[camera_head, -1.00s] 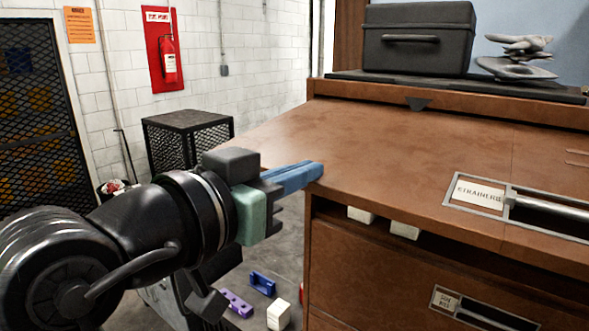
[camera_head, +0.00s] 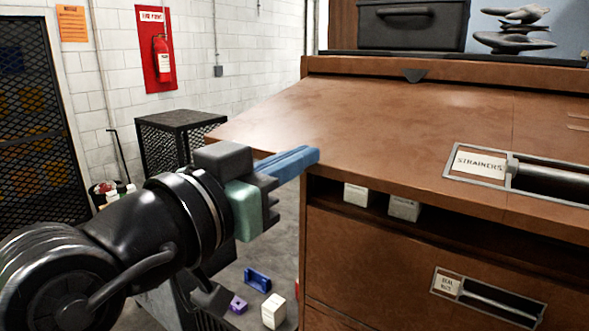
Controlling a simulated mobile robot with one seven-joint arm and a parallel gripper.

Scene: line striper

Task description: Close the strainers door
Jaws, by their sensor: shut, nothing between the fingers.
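The strainers door (camera_head: 400,130) is a brown wooden panel marked STRAINERS (camera_head: 478,164), with a recessed bar handle (camera_head: 550,180) at right. It stands open, reaching out from the cabinet's upper edge as a sloping flap, with the dark compartment showing beneath its front edge. My gripper (camera_head: 312,156) has blue fingers, is shut and empty, and points right at the door's lower left part. The fingers overlap the door in the picture; I cannot tell whether they touch it.
Two pale boxes (camera_head: 404,208) sit in the open compartment. A shut drawer (camera_head: 370,265) is below. A black case (camera_head: 412,25) and a grey sculpture (camera_head: 515,32) stand on top. A mesh stand (camera_head: 165,150) is behind. Small blocks (camera_head: 257,280) lie on the floor.

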